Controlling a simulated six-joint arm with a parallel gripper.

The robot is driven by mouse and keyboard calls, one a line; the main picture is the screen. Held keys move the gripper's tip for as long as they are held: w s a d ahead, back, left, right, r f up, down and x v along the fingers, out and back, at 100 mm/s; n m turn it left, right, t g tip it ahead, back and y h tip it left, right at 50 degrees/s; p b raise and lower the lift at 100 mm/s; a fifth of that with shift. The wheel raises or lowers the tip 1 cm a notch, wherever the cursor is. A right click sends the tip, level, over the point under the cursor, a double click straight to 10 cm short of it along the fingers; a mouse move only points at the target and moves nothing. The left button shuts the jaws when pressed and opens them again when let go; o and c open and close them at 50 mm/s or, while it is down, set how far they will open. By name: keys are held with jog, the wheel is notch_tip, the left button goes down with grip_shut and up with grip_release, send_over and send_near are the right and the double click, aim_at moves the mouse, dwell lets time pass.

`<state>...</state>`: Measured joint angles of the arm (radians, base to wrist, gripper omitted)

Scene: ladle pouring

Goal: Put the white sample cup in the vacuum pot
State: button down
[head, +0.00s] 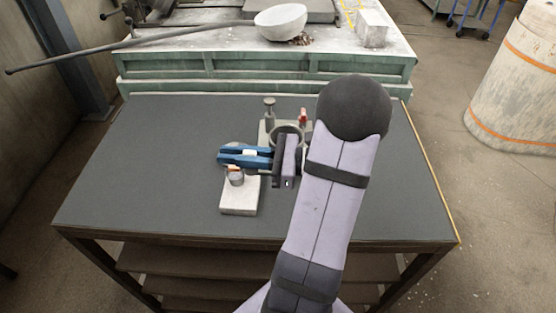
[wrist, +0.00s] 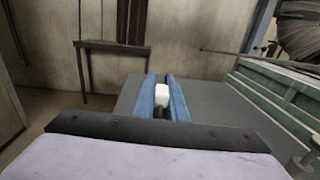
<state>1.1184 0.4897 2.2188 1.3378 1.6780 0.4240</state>
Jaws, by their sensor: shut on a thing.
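My gripper (head: 228,155) has two blue fingers pointing left over the table. It is shut on the white sample cup (head: 250,153), of which only a small patch shows between the fingers. In the wrist view the white cup (wrist: 162,94) sits between the two blue fingers (wrist: 161,86). The vacuum pot (head: 287,129) appears to be the round grey vessel just behind my gripper's wrist, with its rim partly showing. My gripper and arm hide its front and lower part.
A pale block (head: 239,204) with a small grey cylinder (head: 236,179) stands below my fingers. A grey post (head: 269,110) and a red-topped fitting (head: 303,118) stand near the pot. The dark table (head: 140,165) is clear at left. A green bench (head: 200,73) holds a white ladle bowl (head: 280,22).

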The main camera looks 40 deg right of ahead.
jog(key=w+d+r+m+t+h, duration=0.1)
jog(key=w+d+r+m+h, duration=0.1)
jog(key=d+m+h, duration=0.3)
jog(key=w+d+r+t+h, duration=0.2)
jog(key=d+h, duration=0.1)
jog(key=d, duration=0.5)
jog(key=w+d+r+m+t+h, duration=0.1)
jog(key=w+d+r+m+h, duration=0.15)
jog(key=d, duration=0.35)
notch_tip(320, 180, down, 11)
jog(key=p, duration=0.1)
jog(key=shift+s+d+h, duration=0.15)
jog(key=shift+h, duration=0.3)
jog(key=shift+f+b, duration=0.4)
jog(key=shift+f, duration=0.15)
